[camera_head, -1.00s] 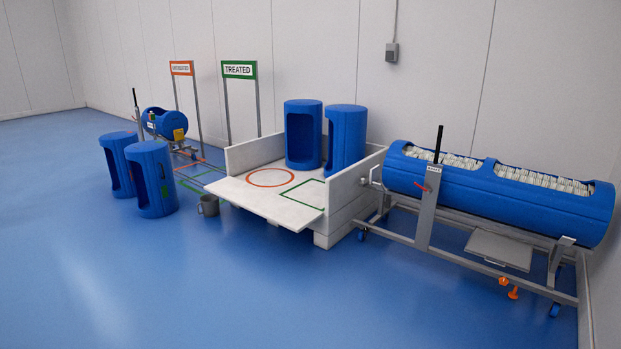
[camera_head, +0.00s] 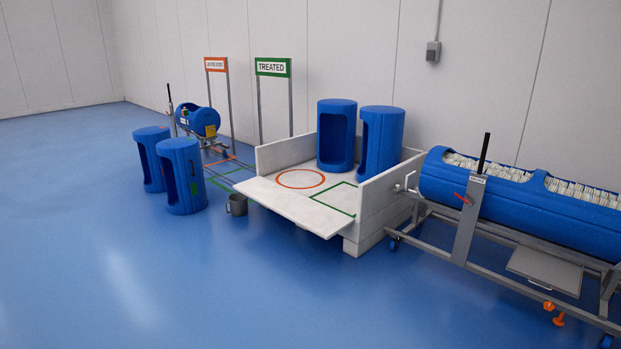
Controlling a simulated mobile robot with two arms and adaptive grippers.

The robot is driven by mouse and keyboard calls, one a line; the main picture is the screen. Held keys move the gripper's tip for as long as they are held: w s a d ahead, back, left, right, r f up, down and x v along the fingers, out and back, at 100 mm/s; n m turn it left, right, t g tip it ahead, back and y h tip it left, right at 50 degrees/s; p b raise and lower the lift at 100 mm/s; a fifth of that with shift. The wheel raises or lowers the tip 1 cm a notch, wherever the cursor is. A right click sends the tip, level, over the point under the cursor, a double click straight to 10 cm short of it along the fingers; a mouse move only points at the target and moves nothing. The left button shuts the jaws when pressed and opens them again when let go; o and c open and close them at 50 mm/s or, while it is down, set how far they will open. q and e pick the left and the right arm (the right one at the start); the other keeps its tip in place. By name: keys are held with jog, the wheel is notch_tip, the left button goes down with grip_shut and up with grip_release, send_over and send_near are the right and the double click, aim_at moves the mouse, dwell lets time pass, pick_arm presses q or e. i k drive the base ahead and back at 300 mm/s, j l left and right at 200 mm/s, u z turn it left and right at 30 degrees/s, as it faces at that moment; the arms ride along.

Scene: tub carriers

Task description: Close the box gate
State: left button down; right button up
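The white box (camera_head: 376,221) stands against the back wall in the head view. Its front gate (camera_head: 296,208) is folded down and sticks out toward me as a flat, slightly sloping panel. Two blue tubs stand upright inside the box, one at the back (camera_head: 336,120) and one by the right wall (camera_head: 381,140). An orange circle and a green outline mark the box floor. Neither of my grippers is in view.
Two blue tubs (camera_head: 181,175) stand on the floor left of the box. A long blue drum on a wheeled frame (camera_head: 530,212) stands close right of the box. The foreground floor is clear.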

aim_at(322, 220)
jog(key=i, duration=2.6)
